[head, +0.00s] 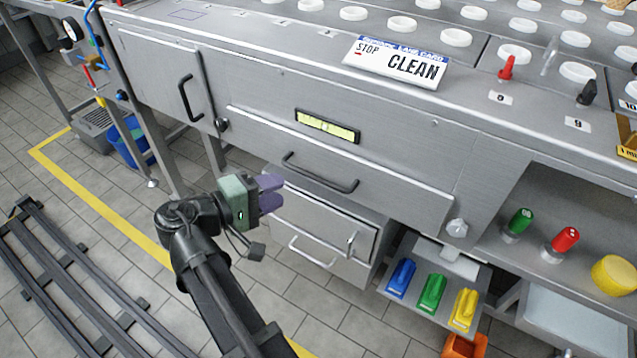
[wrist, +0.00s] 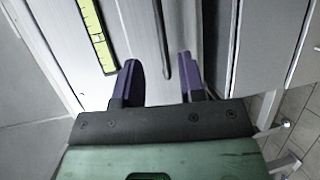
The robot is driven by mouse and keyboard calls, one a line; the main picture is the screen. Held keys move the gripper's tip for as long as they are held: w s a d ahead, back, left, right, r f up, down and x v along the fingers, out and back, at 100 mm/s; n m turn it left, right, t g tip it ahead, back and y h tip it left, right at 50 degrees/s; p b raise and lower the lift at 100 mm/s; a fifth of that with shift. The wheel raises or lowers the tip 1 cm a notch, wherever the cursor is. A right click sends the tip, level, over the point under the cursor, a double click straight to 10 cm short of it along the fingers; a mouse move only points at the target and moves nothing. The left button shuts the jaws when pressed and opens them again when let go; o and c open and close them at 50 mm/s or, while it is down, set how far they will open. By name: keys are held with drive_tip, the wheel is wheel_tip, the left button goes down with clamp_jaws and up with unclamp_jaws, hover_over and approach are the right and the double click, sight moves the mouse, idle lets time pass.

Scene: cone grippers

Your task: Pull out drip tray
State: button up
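A wide steel drawer front, which looks like the drip tray (head: 400,182), sits in the machine's front below a yellow-green gauge. Its dark bar handle (head: 320,180) runs along the front, and the front looks flush with the panel. My gripper (head: 270,193) has two purple fingers on a green body and is left of and in front of the handle. In the wrist view the fingers (wrist: 158,62) are apart with nothing held. The handle (wrist: 161,45) shows beyond them, in line with the gap between them. I cannot tell how far away it is.
A lower cabinet with pale handles (head: 312,250) stands under the drip tray. A knob (head: 457,228) sits at its right. A shelf with blue, green and yellow tools (head: 432,292) is lower right. An orange container (head: 464,346) is below. Floor on the left holds my rail.

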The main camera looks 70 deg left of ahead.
sight(311, 178)
drive_tip(key=b+x, duration=0.1)
drive_tip(key=x, duration=0.8)
drive_tip(key=shift+w+f+b, duration=0.1)
drive_tip(key=shift+w+b, duration=0.2)
drive_tip(key=shift+w, duration=0.05)
drive_tip(key=shift+c, duration=0.2)
clamp_jaws()
